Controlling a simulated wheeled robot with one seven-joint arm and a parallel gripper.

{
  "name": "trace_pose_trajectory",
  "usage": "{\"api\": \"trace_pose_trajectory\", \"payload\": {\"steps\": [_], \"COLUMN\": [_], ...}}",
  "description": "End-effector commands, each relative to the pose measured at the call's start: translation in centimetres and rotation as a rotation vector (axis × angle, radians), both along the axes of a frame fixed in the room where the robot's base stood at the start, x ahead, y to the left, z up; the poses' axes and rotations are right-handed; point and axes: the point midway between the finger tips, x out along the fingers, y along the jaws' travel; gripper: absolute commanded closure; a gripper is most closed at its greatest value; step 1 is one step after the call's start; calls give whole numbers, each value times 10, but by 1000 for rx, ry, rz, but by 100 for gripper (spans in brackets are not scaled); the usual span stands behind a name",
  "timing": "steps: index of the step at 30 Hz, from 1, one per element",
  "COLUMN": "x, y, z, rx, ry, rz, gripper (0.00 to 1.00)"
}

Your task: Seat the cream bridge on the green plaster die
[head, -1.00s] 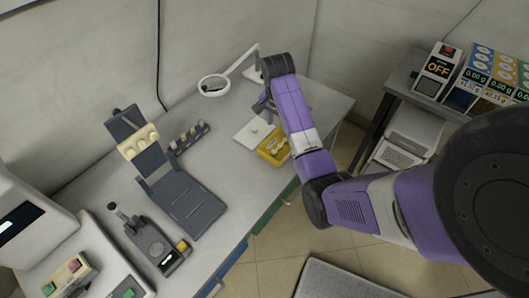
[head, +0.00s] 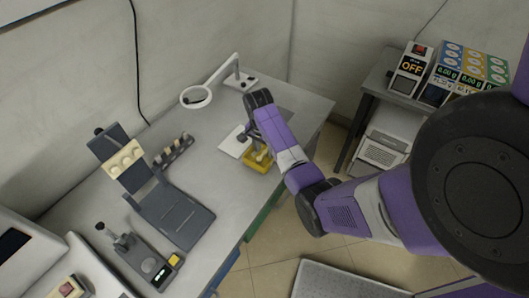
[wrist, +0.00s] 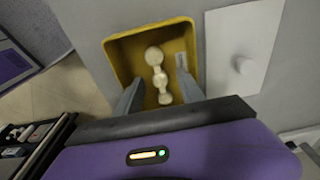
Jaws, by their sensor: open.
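The cream bridge (wrist: 157,75), with rounded lobes in a row, lies in the yellow tray (wrist: 121,50) in the wrist view. My gripper (wrist: 160,70) is open, its two grey fingers on either side of the bridge, with a gap visible on both sides. Whether the fingertips reach the bridge's height is unclear. In the head view my gripper (head: 251,143) is at the yellow tray (head: 256,166), and the arm partly hides the tray. I cannot make out a green plaster die in either view.
A white card (wrist: 247,25) with a small pale round piece lies beside the tray. A magnifier lamp (head: 197,97) stands behind. A dark stand with cream blocks (head: 175,213) and a small dark device (head: 146,258) stand to the left. The table's front edge is close to the tray.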

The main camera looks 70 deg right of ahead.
Motion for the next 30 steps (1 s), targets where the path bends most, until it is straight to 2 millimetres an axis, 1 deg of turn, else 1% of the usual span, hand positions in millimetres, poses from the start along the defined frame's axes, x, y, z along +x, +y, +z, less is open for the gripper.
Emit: {"api": "trace_pose_trajectory", "payload": {"steps": [3,4,8,9,11,23,26,30], "x": [0,0,0,0,0,0,1,2], "y": [0,0,0,0,0,0,-1,-4], "z": [0,0,0,0,0,2,7,19], "rx": [0,0,0,0,0,0,0,0], "ry": [0,0,0,0,0,0,-1,-1], "rz": [0,0,1,1,1,1,1,2], "gripper": [54,56,82,90,100,100,100,100]}}
